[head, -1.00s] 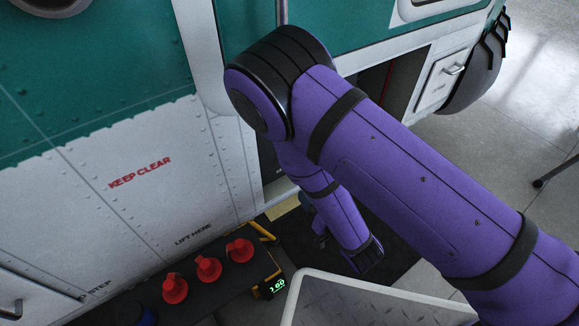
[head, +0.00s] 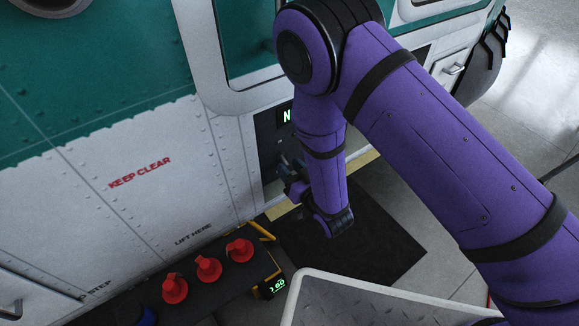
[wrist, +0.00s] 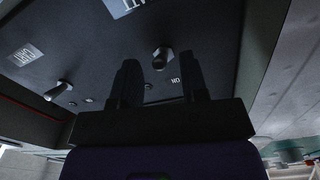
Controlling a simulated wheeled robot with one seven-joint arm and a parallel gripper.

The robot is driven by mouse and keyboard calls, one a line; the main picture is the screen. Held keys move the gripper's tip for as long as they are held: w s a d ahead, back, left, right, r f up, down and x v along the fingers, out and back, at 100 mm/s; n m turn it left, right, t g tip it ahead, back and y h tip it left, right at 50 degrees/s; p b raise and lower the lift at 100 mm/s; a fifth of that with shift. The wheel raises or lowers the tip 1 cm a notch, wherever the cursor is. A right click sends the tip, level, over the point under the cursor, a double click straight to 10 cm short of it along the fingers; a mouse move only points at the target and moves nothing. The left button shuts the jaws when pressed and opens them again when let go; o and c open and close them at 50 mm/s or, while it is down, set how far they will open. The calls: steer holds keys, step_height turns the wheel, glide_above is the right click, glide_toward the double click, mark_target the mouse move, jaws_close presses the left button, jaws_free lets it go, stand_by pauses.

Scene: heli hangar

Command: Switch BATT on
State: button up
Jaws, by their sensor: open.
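A dark switch panel (head: 270,150) is set in the white-and-green helicopter side, partly behind my arm. In the wrist view the panel (wrist: 100,50) fills the upper part and appears upside down. A metal toggle (wrist: 162,58) shows between and just beyond my fingertips, beside an inverted ON mark. Another toggle (wrist: 58,91) is to the left. White labels (wrist: 27,55) are cut off or too unclear to read, so I cannot tell which switch is BATT. My gripper (wrist: 160,72) is open and empty, facing the panel; contact cannot be told. It also shows small in the head view (head: 288,172).
A pale tray (head: 370,300) is at the front. A black mat (head: 375,245) lies on the floor to the right.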

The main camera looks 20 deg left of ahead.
mark_target(284, 158)
steer(key=shift+w+a, duration=0.2)
steer(key=shift+a, duration=0.05)
steer(key=shift+c, duration=0.4)
jaws_close()
steer(key=shift+w+a+r+g+h, duration=0.1)
steer(key=shift+r+g+h, duration=0.5)
steer(key=shift+g+h, duration=0.6)
steer(key=shift+w+a+r+g+h, duration=0.1)
steer(key=shift+r+g+h, duration=0.45)
steer(key=shift+g+h, duration=0.65)
steer(key=shift+a+r+g+h, duration=0.1)
steer(key=shift+r+g+h, duration=0.65)
steer(key=shift+h, duration=0.65)
steer(key=shift+f, duration=0.15)
